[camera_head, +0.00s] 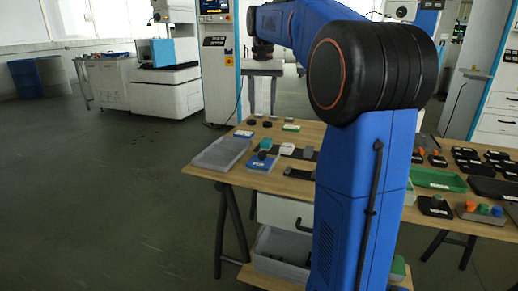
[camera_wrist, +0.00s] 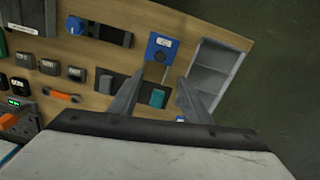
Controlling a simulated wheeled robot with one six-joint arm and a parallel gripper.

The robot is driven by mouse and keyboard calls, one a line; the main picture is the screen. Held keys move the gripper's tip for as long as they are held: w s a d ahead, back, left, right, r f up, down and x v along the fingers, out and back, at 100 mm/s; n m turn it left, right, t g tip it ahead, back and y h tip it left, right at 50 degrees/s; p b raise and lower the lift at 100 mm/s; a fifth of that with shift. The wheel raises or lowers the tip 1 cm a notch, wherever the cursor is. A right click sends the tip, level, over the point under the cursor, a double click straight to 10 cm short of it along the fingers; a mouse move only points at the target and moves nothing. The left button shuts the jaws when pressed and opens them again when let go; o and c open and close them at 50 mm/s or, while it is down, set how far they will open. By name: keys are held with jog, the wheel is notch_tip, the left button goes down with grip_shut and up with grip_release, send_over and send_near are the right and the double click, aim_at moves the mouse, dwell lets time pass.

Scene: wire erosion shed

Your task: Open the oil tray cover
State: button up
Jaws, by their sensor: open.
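I cannot tell for certain which thing is the oil tray cover. A grey open tray (camera_head: 221,153) sits at the left end of the wooden table, and a grey tray with compartments shows in the wrist view (camera_wrist: 214,68). Beside it lies a blue, square, labelled piece (camera_wrist: 162,48). The gripper holds nothing visible.
The wooden table (camera_head: 210,171) carries many small parts, including a green tray (camera_head: 438,180) at right. A blue piece (camera_wrist: 78,25) and an orange handle (camera_wrist: 62,96) show in the wrist view. A grey bin (camera_head: 283,246) stands below the table. The floor at left is clear.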

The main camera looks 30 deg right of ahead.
aim_at(262, 153)
notch_tip(262, 153, down, 16)
dwell(0.6)
